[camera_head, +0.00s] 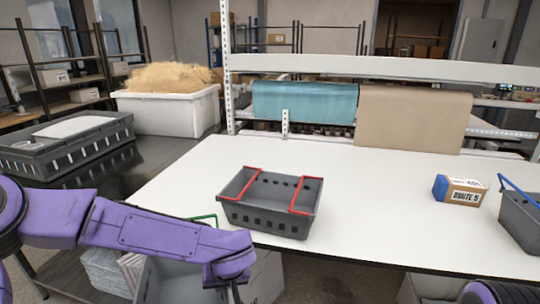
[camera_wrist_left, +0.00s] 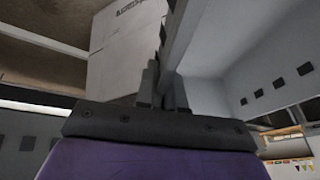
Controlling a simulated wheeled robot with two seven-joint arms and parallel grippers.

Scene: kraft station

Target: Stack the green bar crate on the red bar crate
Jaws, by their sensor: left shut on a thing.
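The red bar crate (camera_head: 251,217), grey with two red bars, sits upright on the white table. The green bar crate (camera_head: 168,284) is at the lower left, in front of the table edge and mostly hidden by my left arm; part of its green bar (camera_head: 207,217) shows above the arm. My left gripper points down at the bottom of the head view, its fingers hidden there. In the left wrist view the gripper (camera_wrist_left: 162,90) is shut on the rim of a grey slotted crate (camera_wrist_left: 280,82), which appears to be the green bar crate. My right gripper is not in view.
A blue-handled crate (camera_head: 519,222) stands at the table's right edge beside a small blue and tan box (camera_head: 459,190). The table (camera_head: 380,210) is clear between these and the red bar crate. A dark table at left holds a grey crate (camera_head: 70,150) and a white bin (camera_head: 170,112).

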